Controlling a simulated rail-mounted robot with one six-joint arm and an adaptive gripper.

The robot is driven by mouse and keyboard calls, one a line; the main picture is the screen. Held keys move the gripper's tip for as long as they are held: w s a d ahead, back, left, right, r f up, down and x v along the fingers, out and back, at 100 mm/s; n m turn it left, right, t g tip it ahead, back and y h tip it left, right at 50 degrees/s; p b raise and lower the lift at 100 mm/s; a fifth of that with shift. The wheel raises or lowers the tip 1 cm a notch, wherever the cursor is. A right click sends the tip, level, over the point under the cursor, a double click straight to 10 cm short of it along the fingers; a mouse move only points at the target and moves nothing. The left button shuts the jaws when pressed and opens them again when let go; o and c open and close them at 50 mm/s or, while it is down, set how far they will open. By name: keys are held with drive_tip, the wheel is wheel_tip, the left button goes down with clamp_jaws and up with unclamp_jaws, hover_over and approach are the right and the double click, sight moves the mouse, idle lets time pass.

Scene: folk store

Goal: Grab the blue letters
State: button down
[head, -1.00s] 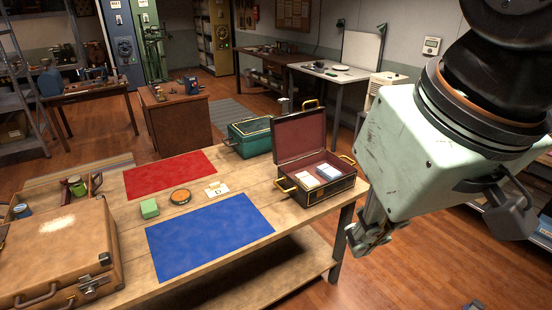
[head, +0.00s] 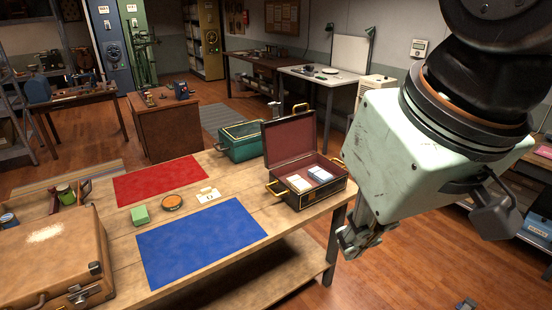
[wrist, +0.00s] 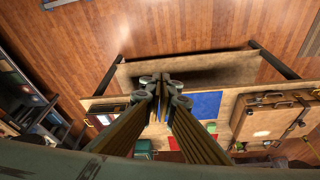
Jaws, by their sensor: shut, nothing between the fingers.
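A pale blue stack of letters (head: 320,173) lies in the open dark case (head: 308,200) with a maroon lining at the table's right end. A white stack (head: 299,183) lies beside it on the left. My gripper (head: 352,246) hangs right of the case, beyond the table's right edge, and touches nothing. In the wrist view my gripper's fingertips (wrist: 162,82) are together with nothing between them. The table's blue mat (wrist: 205,104) shows right of the fingers there. I cannot make out the blue letters in the wrist view.
The table holds a blue mat (head: 200,243), red mat (head: 160,180), green block (head: 140,215), round tin (head: 172,202), small cards (head: 209,194), tan suitcase (head: 50,262) and green box (head: 240,140). The case's raised lid stands at its back. Open floor lies right of the table.

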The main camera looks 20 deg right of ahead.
drive_tip(key=c, duration=3.5)
unclamp_jaws()
drive_tip(key=o, duration=2.4)
